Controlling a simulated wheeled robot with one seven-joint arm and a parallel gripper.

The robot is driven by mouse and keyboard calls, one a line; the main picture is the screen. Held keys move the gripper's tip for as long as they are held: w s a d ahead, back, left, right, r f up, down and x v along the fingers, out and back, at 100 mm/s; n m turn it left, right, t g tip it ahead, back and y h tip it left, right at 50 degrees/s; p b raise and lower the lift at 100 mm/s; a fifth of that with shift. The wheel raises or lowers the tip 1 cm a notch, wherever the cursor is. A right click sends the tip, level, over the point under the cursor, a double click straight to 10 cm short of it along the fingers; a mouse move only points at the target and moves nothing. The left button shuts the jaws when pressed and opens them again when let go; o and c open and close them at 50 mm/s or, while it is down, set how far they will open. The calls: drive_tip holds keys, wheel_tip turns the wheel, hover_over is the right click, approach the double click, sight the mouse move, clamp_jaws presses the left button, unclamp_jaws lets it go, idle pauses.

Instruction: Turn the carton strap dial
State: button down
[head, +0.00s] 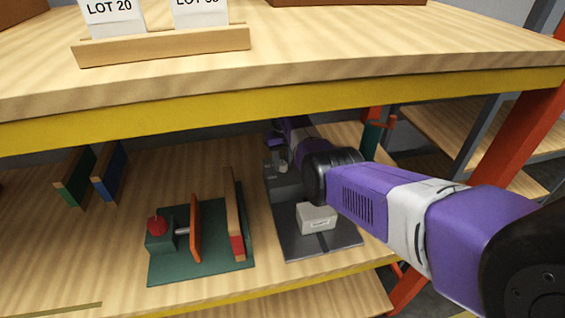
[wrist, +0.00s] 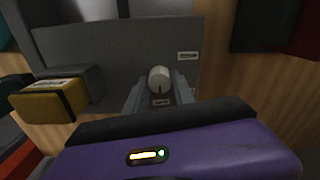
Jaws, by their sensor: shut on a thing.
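A light, round dial (wrist: 159,79) with a dark pointer line sits on a grey panel (wrist: 105,55) in the wrist view. My gripper (wrist: 160,88) has a finger on each side of the dial and is shut on it. In the head view my gripper (head: 284,160) is at the back of the dark strapping machine (head: 292,238) on the lower shelf, and my arm partly hides it. A pale carton (head: 317,218) with a label lies on the machine's base. Small labels sit below the dial and up to its right; their words are too small to read.
A yellow block (wrist: 55,100) with a dark band juts out left of the dial. A green fixture (head: 200,245) with a red knob and orange plate stands left of the machine. The upper shelf (head: 330,50) and its yellow edge hang over the work area.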

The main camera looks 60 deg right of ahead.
sight(283, 163)
drive_tip(key=shift+r, duration=0.1)
drive_tip(key=c, duration=1.1)
unclamp_jaws()
drive_tip(key=shift+o, duration=0.2)
wheel_tip(283, 163, up, 8)
drive_tip(key=shift+f+b, duration=0.1)
drive_tip(key=shift+b, duration=0.3)
drive_tip(key=shift+s+f, duration=0.1)
